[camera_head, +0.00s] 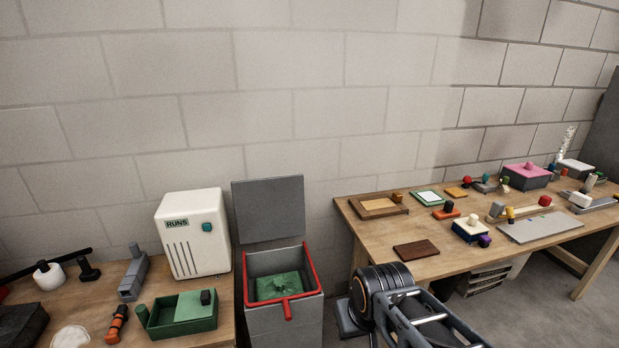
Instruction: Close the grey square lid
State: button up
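The grey square lid (268,208) stands open and upright against the block wall, at the back edge of a grey bin (279,328). The bin has a red rim with a red handle (287,310) at its front, and crumpled green material (281,287) shows inside. My arm reaches in from the bottom right, and its dark ringed end is right of the bin and apart from the lid. The fingers of my gripper cannot be made out, and nothing is seen held.
Left of the bin, a wooden table (88,310) holds a white unit marked RUNS (193,235), a green box (180,316) and tools. At right, a wooden workbench (375,237) carries several small blocks and boxes. Free space is above the bin.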

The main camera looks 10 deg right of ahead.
aim_at(269, 209)
jog(key=z, duration=0.15)
jog(key=i, duration=1.3)
jog(key=u, duration=0.65)
